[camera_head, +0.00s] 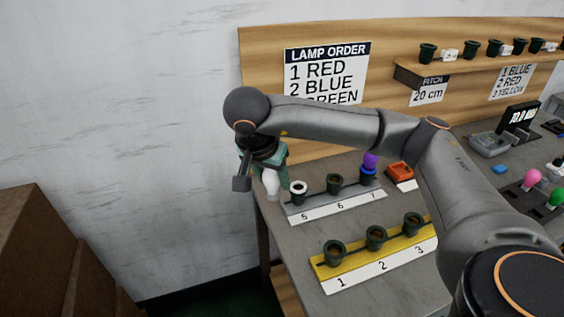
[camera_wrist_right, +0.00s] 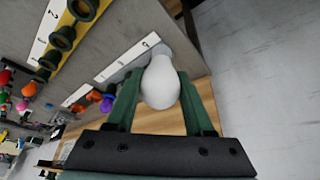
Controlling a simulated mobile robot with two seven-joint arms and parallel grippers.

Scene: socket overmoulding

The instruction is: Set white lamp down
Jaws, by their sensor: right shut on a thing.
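The white lamp (camera_head: 271,184) is in my right gripper (camera_head: 273,172), near the left end of the grey strip marked 5, 6, 7 (camera_head: 326,208). In the right wrist view the lamp (camera_wrist_right: 160,84) sits between the two green fingers, which are shut on it. In the head view the lamp appears just left of socket 5 (camera_head: 298,192), which has a pale ring at its top. Socket 6 (camera_head: 334,184) looks empty. A purple lamp (camera_head: 370,160) stands at position 7 with a blue ring below it. My left gripper is not in view.
A yellow strip (camera_head: 328,272) with sockets 1, 2, 3 lies nearer on the grey table. An orange-red block (camera_head: 400,171), a grey tray (camera_head: 490,145) and pink (camera_head: 532,177) and green lamps stand to the right. The table's left edge is close to the gripper.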

